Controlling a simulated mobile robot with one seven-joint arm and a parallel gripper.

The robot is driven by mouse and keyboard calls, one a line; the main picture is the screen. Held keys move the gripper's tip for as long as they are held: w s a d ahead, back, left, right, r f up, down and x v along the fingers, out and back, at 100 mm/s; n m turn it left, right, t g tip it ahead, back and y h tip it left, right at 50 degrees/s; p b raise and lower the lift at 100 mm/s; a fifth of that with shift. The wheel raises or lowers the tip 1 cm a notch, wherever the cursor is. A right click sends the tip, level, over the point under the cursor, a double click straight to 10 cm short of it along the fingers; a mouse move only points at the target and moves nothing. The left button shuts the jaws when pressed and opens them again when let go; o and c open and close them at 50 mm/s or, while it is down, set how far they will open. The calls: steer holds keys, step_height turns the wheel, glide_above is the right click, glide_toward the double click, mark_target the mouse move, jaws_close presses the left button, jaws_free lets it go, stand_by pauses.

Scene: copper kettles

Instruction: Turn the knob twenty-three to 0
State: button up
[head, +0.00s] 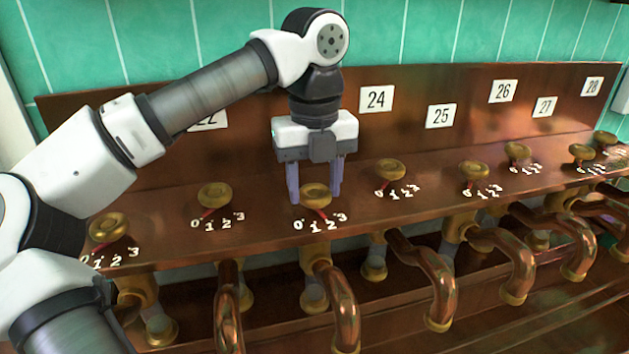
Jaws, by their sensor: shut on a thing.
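The brass knob (315,191) between the knobs under plates 22 and 24 is in the middle of the head view, on the copper ledge. By its place it is knob twenty-three; my arm hides its number plate. Its red pointer (322,213) points down and slightly right, at about the 2 of its 0 to 3 scale (313,227). My gripper (315,198) points straight down, with one finger on each side of this knob, and is shut on it.
Similar knobs stand to the left (214,194) and right (390,169) on the same ledge. Curved copper pipes (335,300) run below its front edge. An upright copper panel with number plates, such as 24 (376,99), stands behind.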

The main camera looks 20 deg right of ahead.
mark_target(316, 190)
steer(key=m, duration=0.6)
steer(key=shift+r+p, duration=0.1)
steer(key=shift+p, duration=0.25)
steer(key=m, duration=0.5)
steer(key=shift+d, duration=0.1)
steer(key=shift+m, duration=0.3)
steer(key=o, duration=1)
step_height(316, 190, up, 8)
steer(key=shift+f, duration=0.25)
